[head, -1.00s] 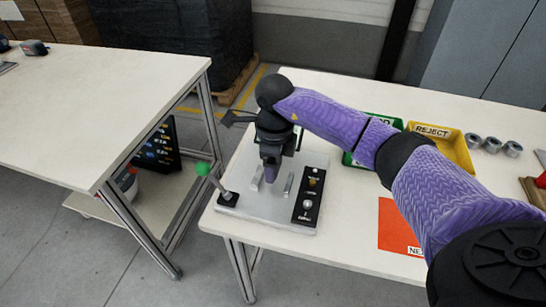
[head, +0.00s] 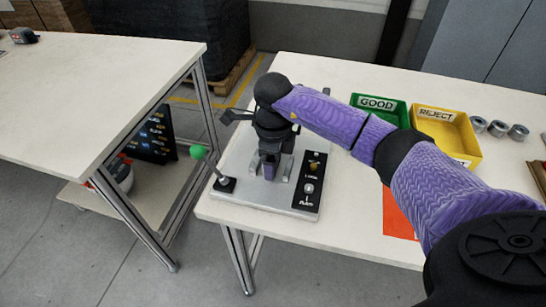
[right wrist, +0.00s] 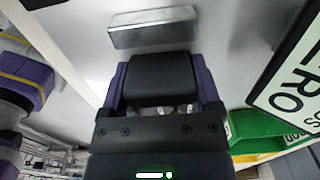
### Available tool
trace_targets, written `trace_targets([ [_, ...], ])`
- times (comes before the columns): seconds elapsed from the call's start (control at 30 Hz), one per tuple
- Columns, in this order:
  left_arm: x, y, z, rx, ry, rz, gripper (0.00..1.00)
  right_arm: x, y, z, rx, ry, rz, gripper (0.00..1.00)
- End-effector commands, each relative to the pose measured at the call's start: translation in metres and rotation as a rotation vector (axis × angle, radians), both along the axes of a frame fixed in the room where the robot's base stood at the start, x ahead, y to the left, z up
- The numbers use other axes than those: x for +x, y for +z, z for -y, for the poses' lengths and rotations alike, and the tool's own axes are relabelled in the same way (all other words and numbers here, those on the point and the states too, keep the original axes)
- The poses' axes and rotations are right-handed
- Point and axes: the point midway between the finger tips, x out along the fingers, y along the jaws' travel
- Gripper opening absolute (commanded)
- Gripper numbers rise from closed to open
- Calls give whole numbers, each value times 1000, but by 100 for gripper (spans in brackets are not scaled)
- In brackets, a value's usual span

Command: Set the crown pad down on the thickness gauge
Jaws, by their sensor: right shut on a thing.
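The thickness gauge (head: 240,193) is a grey metal plate near the left end of the right-hand table, with upright metal blocks, a green-knobbed lever (head: 198,153) and a black button panel (head: 309,180). My right gripper (head: 269,172) points down over the plate between the blocks. In the right wrist view its purple fingers are shut on the black crown pad (right wrist: 162,78). One metal block (right wrist: 153,27) lies just beyond the pad there. I cannot tell whether the pad touches the plate. My left gripper is out of view.
A green GOOD bin (head: 384,104) and a yellow REJECT bin (head: 440,116) stand at the back of the table. Several metal rings (head: 498,128) sit right of them. An orange-red sheet (head: 397,216) lies partly under my arm. A second table (head: 100,90) stands left, across a gap.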

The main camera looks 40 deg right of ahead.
Motion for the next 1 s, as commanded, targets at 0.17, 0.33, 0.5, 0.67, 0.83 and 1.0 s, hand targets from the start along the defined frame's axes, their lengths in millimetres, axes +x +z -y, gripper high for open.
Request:
trace_targets([
  [0.17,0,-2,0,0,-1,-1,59,0,-4,0,-1,0,-1,83],
  [0.33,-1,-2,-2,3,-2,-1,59,0,-3,0,-1,0,-1,100],
  [0.5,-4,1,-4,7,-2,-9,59,0,1,0,-1,0,1,100],
  [0.67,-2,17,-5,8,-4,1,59,1,41,0,-2,1,6,100],
  [0.83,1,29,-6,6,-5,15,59,0,81,0,0,0,4,100],
  [1.0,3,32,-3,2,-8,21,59,0,96,0,-1,0,1,100],
])
